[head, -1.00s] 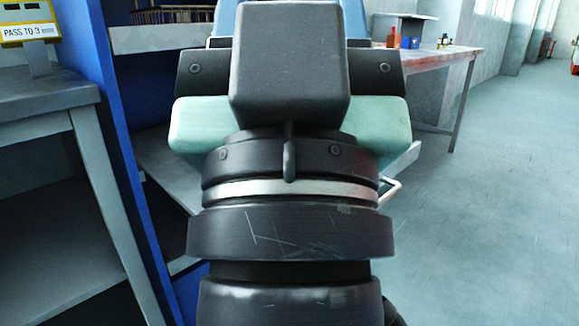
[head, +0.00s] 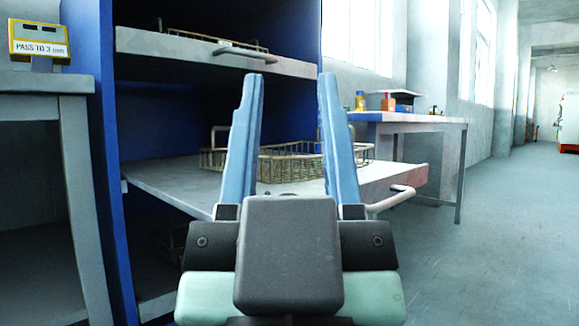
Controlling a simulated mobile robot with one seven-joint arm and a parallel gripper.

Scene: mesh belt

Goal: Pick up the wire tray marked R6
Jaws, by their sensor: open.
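A wire tray (head: 290,167) sits on the pulled-out middle shelf, straight beyond my gripper. No R6 mark can be made out on either tray. My gripper (head: 285,80) is open and empty, with two blue fingers pointing up and away. The fingers hide parts of the middle tray, and it shows between and beside them. I cannot tell how far the fingertips are from it.
The middle shelf (head: 165,181) sticks out, with a white handle (head: 390,199) at its front right. The upper shelf (head: 150,42) overhangs the left. A grey bench (head: 40,82) with a yellow display (head: 38,36) stands at left. A workbench (head: 410,117) stands behind; floor at right is clear.

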